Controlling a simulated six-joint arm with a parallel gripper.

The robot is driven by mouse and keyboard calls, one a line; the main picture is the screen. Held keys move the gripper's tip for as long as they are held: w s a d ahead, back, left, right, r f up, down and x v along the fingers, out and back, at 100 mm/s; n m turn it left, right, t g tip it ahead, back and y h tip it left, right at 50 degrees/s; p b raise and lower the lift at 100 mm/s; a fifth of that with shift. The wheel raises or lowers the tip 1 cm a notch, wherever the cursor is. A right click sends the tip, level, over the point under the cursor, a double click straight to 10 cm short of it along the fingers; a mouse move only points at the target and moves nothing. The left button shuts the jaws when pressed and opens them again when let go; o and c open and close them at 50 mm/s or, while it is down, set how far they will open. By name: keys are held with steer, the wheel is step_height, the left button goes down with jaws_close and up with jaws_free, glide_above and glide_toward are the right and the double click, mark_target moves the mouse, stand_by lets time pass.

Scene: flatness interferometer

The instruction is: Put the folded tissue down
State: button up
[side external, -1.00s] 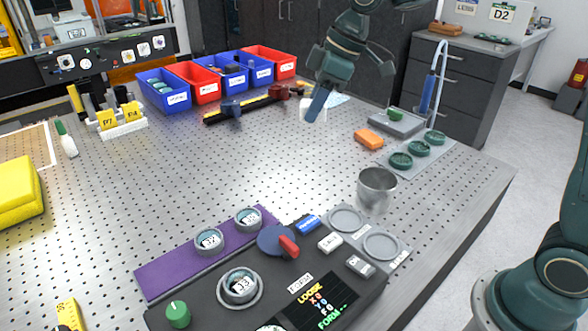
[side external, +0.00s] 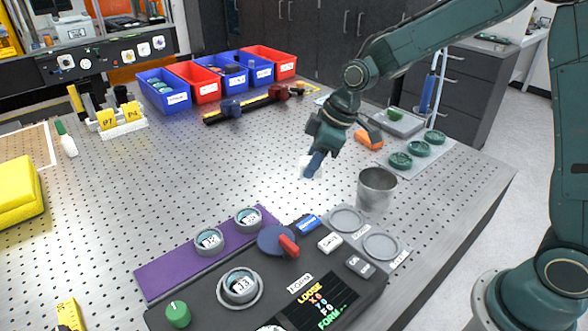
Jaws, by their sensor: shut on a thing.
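My gripper (side external: 311,165) is in the middle of the side external view, above the perforated table. It is shut on the folded tissue (side external: 304,166), a small white piece showing at the left of the fingertips. The tissue is partly hidden by the blue fingers. It appears to be held above the table, behind and left of the metal cup; its exact height I cannot tell.
The metal cup (side external: 376,190) stands right of my gripper. The instrument panel (side external: 300,290) and purple mat (side external: 160,270) lie in front. An orange block (side external: 369,139) and green round pieces (side external: 419,149) lie behind right. The table (side external: 200,165) at left-centre is clear.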

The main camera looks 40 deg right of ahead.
mark_target(305, 198)
steer(key=shift+f, duration=3.5)
steer(key=shift+f, duration=0.1)
steer(key=o, duration=0.9)
steer(key=v, duration=1.2)
